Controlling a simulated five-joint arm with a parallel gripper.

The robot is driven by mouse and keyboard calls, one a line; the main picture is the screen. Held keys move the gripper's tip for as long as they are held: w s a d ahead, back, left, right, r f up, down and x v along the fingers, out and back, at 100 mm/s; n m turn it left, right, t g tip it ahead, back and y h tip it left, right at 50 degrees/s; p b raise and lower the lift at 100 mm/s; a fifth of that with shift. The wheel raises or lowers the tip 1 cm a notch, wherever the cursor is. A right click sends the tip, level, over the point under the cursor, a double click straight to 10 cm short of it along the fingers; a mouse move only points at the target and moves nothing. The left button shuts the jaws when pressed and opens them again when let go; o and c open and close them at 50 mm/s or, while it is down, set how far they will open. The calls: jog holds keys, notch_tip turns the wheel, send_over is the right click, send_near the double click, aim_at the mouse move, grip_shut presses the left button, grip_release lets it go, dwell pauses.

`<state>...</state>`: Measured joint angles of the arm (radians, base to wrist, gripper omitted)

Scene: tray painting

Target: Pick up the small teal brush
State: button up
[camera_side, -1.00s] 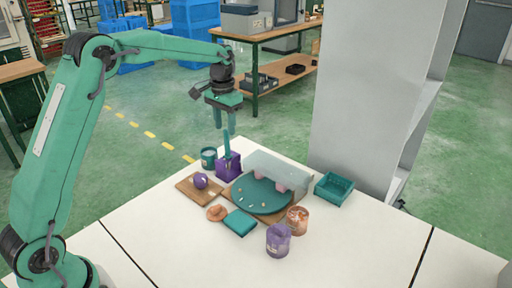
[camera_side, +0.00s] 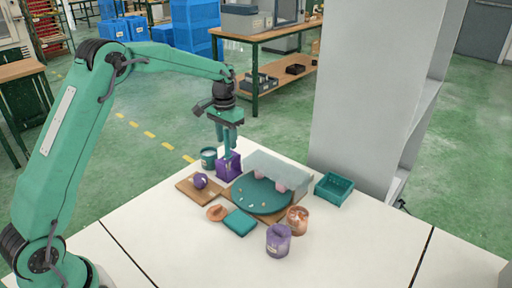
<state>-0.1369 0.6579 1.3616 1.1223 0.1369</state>
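The small teal brush (camera_side: 227,155) stands upright in a purple square holder (camera_side: 233,167) at the back left of the white table. Its upper part is among my gripper's fingers and is hard to tell from them, as both are green. My gripper (camera_side: 226,143) points down right over the holder, with its fingers around the level of the brush's upper end. The fingers look apart, one to each side. I cannot tell whether either touches the brush.
A teal cup (camera_side: 208,158) stands left of the holder. A round teal tray (camera_side: 262,198), a grey translucent cover (camera_side: 280,168) and a teal crate (camera_side: 334,188) lie to the right.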

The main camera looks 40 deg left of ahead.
jog(key=shift+c, duration=0.2)
grip_shut()
jog(key=shift+r, duration=0.15)
notch_tip(320, 180, up, 10)
jog(key=shift+f, duration=0.1)
dwell(0.5)
dwell(0.4)
